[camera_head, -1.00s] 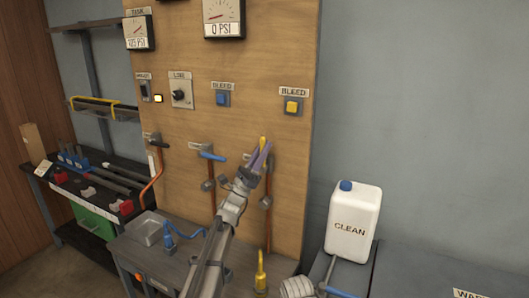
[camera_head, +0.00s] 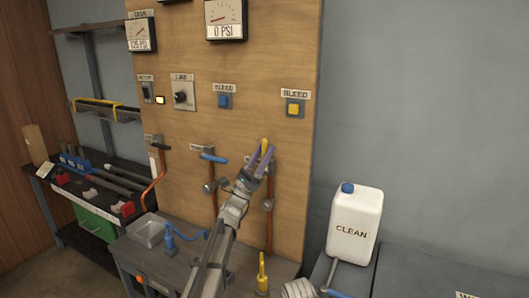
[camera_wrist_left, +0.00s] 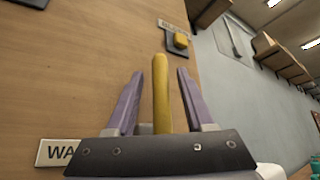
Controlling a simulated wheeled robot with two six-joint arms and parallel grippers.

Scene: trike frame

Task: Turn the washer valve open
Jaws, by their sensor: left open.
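The washer valve's yellow lever (camera_head: 265,146) points up on the wooden board, above a copper pipe. In the left wrist view the yellow lever (camera_wrist_left: 162,90) stands upright between the two purple fingers, with a visible gap on each side. A label reading "WA" (camera_wrist_left: 58,152), partly cut off, sits on the board at lower left there. My left gripper (camera_head: 261,158) is open, its fingers on either side of the lever. The valve body is hidden behind the gripper. My right gripper is in neither view.
A yellow bleed button (camera_head: 295,107) is above right. A white jug (camera_head: 354,225) stands at right. A yellow bottle-like item (camera_head: 262,273) stands below.

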